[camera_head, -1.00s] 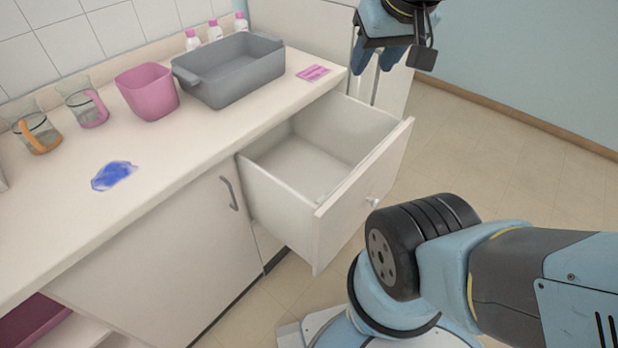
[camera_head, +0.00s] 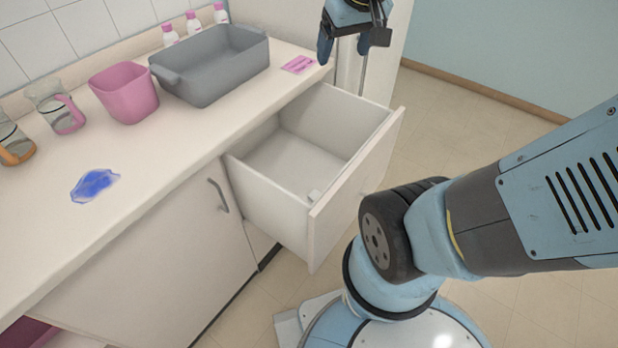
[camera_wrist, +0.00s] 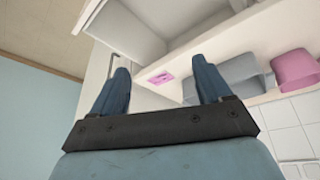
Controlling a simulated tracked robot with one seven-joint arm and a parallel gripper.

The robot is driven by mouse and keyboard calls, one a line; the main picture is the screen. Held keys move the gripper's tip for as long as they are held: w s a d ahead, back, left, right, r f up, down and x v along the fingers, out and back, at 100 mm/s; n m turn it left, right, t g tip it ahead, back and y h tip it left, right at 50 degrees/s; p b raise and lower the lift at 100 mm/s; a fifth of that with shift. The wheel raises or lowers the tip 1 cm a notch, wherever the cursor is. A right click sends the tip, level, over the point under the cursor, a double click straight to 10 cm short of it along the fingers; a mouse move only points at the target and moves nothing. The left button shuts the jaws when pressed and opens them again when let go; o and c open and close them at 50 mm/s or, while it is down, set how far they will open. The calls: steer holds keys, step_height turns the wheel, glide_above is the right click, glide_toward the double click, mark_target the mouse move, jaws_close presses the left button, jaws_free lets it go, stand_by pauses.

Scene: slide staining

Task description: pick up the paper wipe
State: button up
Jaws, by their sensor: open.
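My gripper (camera_head: 344,50) is open and empty, beside the counter's far right corner and beyond the drawer. In the wrist view the two fingers of my gripper (camera_wrist: 161,68) are spread wide with nothing between them. A flat pink packet (camera_head: 299,64) lies on the counter close to the gripper; it also shows in the wrist view (camera_wrist: 161,78).
A grey tub (camera_head: 210,85) stands at the back of the counter (camera_head: 150,165), with white bottles behind it. A pink bin (camera_head: 125,95) and glass mugs with pink (camera_head: 70,112) and orange handles stand left. A blue stain (camera_head: 95,184) marks the counter. The pulled-out drawer juts over the floor.

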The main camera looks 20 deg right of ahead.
steer(key=w+f+n+g, duration=0.1)
steer(key=w+f, duration=0.7)
steer(key=f, duration=0.1)
steer(key=n+g, duration=0.4)
glide_above(317, 194)
step_height(317, 194, down, 37)
steer(key=f, duration=0.9)
steer(key=shift+s+a, duration=0.15)
steer(key=shift+a, duration=0.05)
steer(key=shift+s+f, duration=0.15)
steer(key=shift+f, duration=1.2)
steer(key=shift+s+f, duration=0.1)
steer(key=shift+f, duration=1.25)
steer(key=c, duration=1.1)
